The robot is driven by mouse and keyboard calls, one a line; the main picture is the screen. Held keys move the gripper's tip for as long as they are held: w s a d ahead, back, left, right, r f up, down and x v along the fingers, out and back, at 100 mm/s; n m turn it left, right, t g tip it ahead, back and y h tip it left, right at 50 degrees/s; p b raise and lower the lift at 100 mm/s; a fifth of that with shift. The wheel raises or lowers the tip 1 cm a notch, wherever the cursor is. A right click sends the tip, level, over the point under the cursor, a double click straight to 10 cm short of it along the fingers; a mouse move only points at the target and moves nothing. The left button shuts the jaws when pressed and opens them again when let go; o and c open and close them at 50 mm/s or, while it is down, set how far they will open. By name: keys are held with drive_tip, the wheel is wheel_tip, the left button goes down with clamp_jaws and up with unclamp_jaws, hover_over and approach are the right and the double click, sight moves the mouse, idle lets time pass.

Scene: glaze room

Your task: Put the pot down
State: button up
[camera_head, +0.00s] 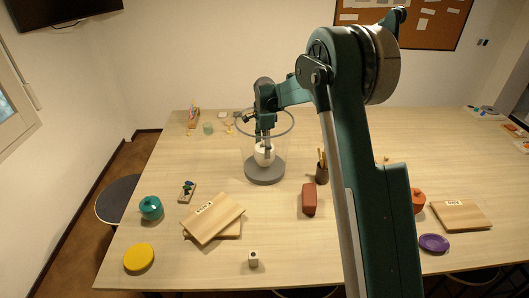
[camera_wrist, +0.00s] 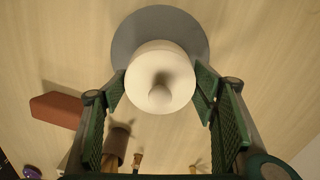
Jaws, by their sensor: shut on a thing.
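The pot (camera_head: 264,157) is small, white and rounded, with a knob on top. In the wrist view the pot (camera_wrist: 160,65) sits upright between the two green finger pads. My gripper (camera_head: 264,147) is shut on it, reaching down through the open rim of a clear cylinder. A round grey disc (camera_head: 265,174) forms the base of the cylinder and lies beneath the pot; the disc (camera_wrist: 122,40) also shows behind it in the wrist view. I cannot tell whether the pot touches the disc.
The clear cylinder wall (camera_head: 286,145) surrounds my gripper closely. A brown brick (camera_head: 309,200) and a dark cup of tools (camera_head: 322,172) stand to its right. Stacked boards (camera_head: 214,216), a teal pot (camera_head: 151,208) and a yellow disc (camera_head: 139,257) lie to the left.

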drive_tip(key=shift+f, duration=1.25)
drive_tip(key=shift+f, duration=0.15)
drive_tip(key=o, duration=1.3)
wheel_tip(320, 180, up, 12)
drive_tip(key=shift+r, duration=0.15)
